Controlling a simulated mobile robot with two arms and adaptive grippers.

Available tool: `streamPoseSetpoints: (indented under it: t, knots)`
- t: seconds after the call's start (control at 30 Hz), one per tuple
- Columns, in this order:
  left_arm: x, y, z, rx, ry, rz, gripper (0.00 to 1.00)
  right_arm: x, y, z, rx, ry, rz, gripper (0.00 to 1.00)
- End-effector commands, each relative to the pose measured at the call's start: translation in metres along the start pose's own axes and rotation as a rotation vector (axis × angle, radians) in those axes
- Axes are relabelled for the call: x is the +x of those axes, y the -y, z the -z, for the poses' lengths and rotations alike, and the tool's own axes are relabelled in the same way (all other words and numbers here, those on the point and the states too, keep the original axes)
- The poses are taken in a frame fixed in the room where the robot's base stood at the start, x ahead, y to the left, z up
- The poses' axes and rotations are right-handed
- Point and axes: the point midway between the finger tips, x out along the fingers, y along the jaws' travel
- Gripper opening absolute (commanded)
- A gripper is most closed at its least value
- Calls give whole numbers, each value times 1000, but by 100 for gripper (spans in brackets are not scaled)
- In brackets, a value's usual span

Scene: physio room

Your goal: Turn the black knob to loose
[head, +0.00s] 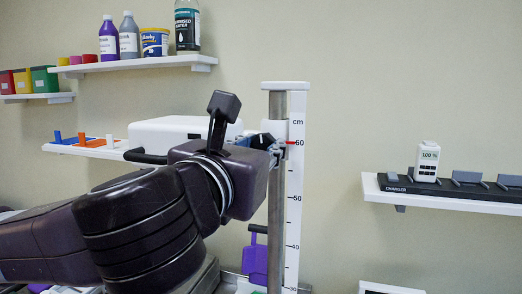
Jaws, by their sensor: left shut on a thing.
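My left arm comes in from the left, and its gripper (277,147) is at the upright metal post (277,215), near the 60 mark. The gripper is shut at the white carriage (283,130) on the post. The black knob cannot be made out clearly; the jaws and wrist hide the place where they grip, so its turn position cannot be read. A red pointer (291,143) sits at about 60 on the white cm scale (296,200) beside the post. My right gripper is out of view.
A white box (175,132) and colored pieces stand on a shelf behind my arm. Bottles and tubs stand on the upper shelf (150,64). At right, a shelf (440,197) holds a black charger (400,184) and a white device (427,160). A purple item (254,258) is low by the post.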

Motion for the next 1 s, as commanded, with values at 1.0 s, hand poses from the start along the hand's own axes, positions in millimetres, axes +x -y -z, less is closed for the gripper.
streamPoseSetpoints:
  t: [1.0]
  knots:
    - [0,1,3,-942,0,0,3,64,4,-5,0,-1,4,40]
